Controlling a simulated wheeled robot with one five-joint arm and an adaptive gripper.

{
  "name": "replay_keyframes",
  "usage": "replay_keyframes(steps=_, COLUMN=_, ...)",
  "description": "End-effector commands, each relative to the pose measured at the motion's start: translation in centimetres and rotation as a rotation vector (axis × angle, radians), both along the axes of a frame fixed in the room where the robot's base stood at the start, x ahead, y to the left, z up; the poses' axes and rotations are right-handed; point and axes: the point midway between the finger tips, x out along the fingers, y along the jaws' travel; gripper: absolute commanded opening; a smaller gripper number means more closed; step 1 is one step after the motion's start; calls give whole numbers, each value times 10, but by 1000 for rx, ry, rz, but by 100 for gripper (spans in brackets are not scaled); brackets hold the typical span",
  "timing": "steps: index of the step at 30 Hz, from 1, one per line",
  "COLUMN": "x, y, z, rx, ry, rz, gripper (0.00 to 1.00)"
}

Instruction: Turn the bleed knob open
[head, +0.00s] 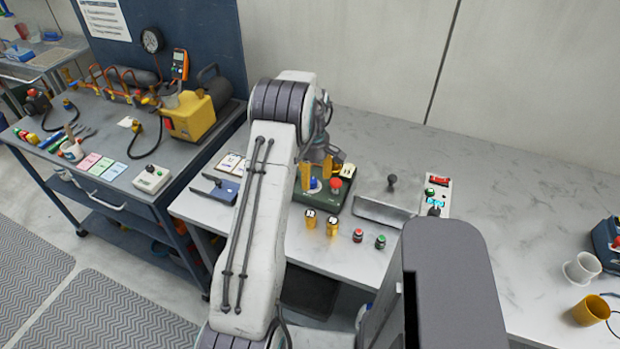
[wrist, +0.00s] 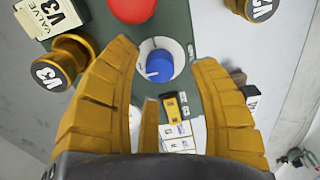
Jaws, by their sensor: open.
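A blue knob (wrist: 159,65) with a pale mark on its lower left sits on a white round plate on a dark green box (head: 327,202). I read no bleed label on it. In the head view the knob (head: 313,184) is partly hidden by my gripper. My gripper (wrist: 165,58) has gold-coloured fingers, spread open with nothing between them in their grip. In the wrist view the knob shows between the fingertips, with a gap on both sides. I cannot tell how far above it the tips are.
A red button (head: 336,185) is beside the knob. A yellow switch (wrist: 175,105) is below the knob. A grey tray (head: 384,211) stands to the right; the counter's right part is mostly clear.

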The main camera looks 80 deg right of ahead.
Motion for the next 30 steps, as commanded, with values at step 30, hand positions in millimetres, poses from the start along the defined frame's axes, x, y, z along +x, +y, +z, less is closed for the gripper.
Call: replay_keyframes(steps=30, x=0, y=0, z=-23, rx=-1, ry=0, rz=0, gripper=25)
